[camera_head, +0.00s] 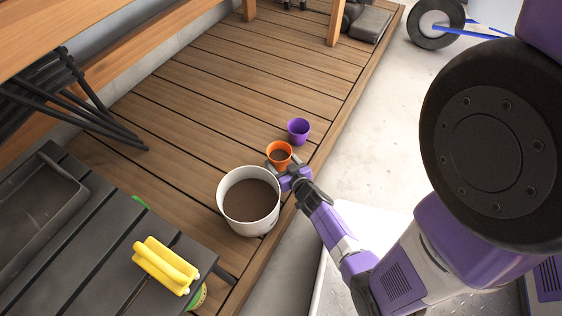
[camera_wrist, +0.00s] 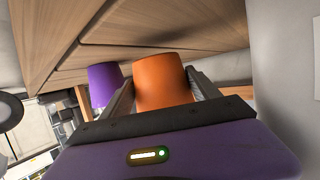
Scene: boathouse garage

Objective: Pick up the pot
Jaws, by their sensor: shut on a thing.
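A small orange pot (camera_head: 279,153) with dark soil in it is at the end of my arm in the head view, above or on the wooden decking. My gripper (camera_head: 283,166) is at its near side. In the wrist view the orange pot (camera_wrist: 163,80) sits between the two fingers of my gripper (camera_wrist: 160,95), which are shut on it. A purple pot (camera_head: 299,130) stands just behind it and shows left of the fingers in the wrist view (camera_wrist: 103,85). A large white pot (camera_head: 248,204) filled with brown soil stands to the left. I cannot tell whether the orange pot touches the decking.
A dark slatted table (camera_head: 95,235) with a yellow object (camera_head: 165,265) and a grey tray (camera_head: 35,205) is at lower left. Wooden bench legs (camera_head: 334,22) stand behind. The decking (camera_head: 215,90) beyond the pots is clear. Pale floor (camera_head: 385,130) lies to the right.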

